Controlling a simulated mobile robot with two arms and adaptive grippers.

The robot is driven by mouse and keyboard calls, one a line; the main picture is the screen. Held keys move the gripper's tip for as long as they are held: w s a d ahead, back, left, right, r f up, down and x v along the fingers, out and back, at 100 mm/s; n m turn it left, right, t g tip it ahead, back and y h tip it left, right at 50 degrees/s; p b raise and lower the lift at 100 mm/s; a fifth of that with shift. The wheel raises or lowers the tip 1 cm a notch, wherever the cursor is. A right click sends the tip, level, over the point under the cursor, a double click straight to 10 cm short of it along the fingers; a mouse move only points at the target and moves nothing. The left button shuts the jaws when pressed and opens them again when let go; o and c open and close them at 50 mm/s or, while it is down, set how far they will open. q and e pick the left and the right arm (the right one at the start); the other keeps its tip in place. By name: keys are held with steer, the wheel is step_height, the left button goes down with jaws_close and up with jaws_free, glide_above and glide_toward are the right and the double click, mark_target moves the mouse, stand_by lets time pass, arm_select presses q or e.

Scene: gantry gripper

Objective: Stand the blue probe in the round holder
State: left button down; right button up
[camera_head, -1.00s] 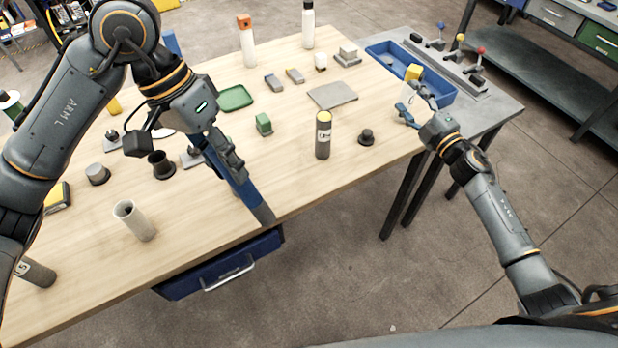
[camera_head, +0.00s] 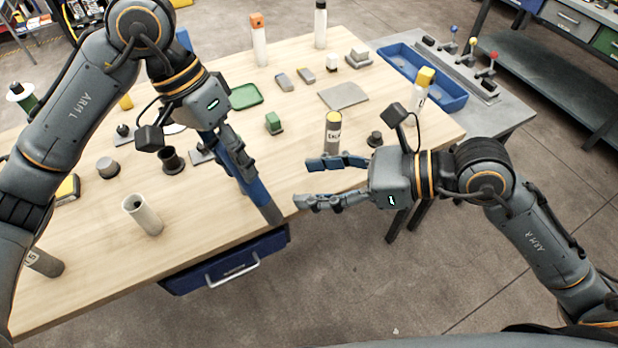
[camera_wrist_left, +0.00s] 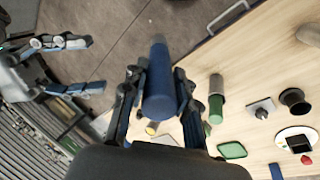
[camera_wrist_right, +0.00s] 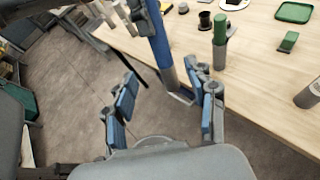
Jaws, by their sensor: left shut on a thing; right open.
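My left gripper (camera_head: 235,155) is shut on the blue probe (camera_head: 260,196) and holds it tilted near the table's front edge, its grey end low. The probe also shows in the left wrist view (camera_wrist_left: 157,85) and right wrist view (camera_wrist_right: 160,42). My right gripper (camera_head: 306,182) is open and empty, fingers pointing left toward the probe's lower part, apart from it in the head view. A black round holder (camera_head: 171,161), open-topped with a flange, stands empty on the table left of the left gripper; it also shows in the left wrist view (camera_wrist_left: 294,101).
A white open tube (camera_head: 144,216) stands front left. A grey yellow-topped cylinder (camera_head: 332,132) stands behind the right gripper. A green block (camera_head: 274,123), green tray (camera_head: 245,96) and grey plate (camera_head: 343,95) lie farther back. A green-and-grey cylinder (camera_wrist_right: 219,42) stands near the probe.

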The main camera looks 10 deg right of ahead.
mark_target(261, 186)
steer(key=x, duration=1.2)
steer(key=shift+s, duration=0.1)
jaws_close()
arm_select(q)
steer(key=c, duration=0.9)
jaws_free()
steer(key=shift+c, duration=0.2)
steer(key=shift+r, duration=0.1)
